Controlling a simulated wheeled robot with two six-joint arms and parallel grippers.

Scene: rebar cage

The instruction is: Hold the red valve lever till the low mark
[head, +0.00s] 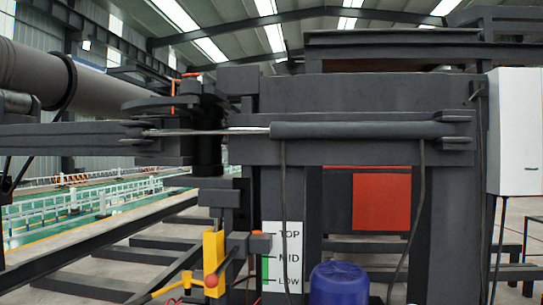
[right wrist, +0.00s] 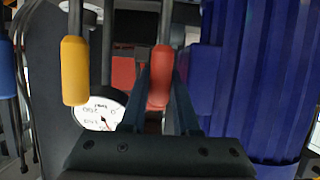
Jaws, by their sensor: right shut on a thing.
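The red valve lever (right wrist: 160,62) stands upright in the right wrist view. The dark fingers of my right gripper (right wrist: 162,88) are on both sides of its red grip and shut on it. In the head view a white scale (head: 292,258) reads TOP, MID and LOW from top to bottom. A green bar (head: 265,270) runs along its left edge, and its upper end is about level with MID. I cannot make out my right gripper in the head view. My left gripper is in neither view.
A yellow lever (right wrist: 74,70) and a round dial (right wrist: 102,108) are left of the red lever. A blue lever (right wrist: 8,68) is farther left. A large ribbed blue body (right wrist: 245,80) is close on the right. A blue drum (head: 338,286) stands right of the scale.

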